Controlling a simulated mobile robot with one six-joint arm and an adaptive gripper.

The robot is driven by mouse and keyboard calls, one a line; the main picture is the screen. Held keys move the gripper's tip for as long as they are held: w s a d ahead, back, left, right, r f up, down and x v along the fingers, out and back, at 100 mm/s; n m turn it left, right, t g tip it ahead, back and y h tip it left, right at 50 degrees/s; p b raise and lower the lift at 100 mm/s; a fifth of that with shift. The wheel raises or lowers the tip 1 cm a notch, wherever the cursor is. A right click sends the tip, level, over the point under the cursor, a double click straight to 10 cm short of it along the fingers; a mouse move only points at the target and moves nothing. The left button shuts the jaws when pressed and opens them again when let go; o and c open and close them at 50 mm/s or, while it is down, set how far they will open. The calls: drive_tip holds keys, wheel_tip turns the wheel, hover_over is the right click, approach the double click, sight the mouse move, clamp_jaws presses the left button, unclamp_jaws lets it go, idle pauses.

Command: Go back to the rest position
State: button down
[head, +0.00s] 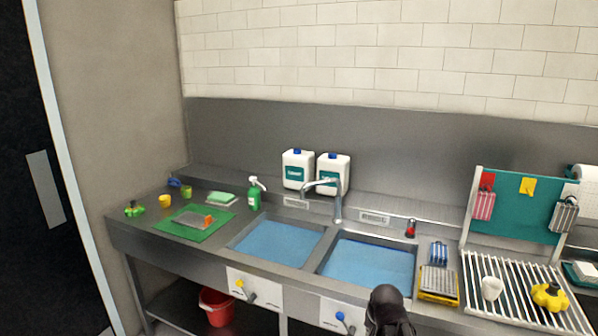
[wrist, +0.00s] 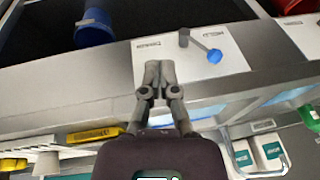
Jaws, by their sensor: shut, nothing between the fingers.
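My gripper (wrist: 160,72) shows in the wrist view with its two fingers together, shut and empty. It is in front of the steel counter's front face, beside a white panel with a blue-knobbed lever (wrist: 200,47). In the head view the dark end of my arm (head: 387,310) shows at the bottom, in front of the right basin; its fingers cannot be made out there. The blue-knobbed lever also shows in the head view (head: 345,322), left of my arm.
The steel counter (head: 180,250) holds two blue-floored basins (head: 365,265), a faucet (head: 337,200), a green spray bottle (head: 254,195) and two white canisters (head: 298,170). A red bucket (head: 217,306) sits below.

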drive_tip(key=s+a+f+n+g, duration=0.1)
drive_tip(key=s+a+n+g, duration=0.2)
drive_tip(key=s+n, duration=0.2)
drive_tip(key=s, duration=0.3)
drive_tip(key=shift+s+f+g, duration=0.3)
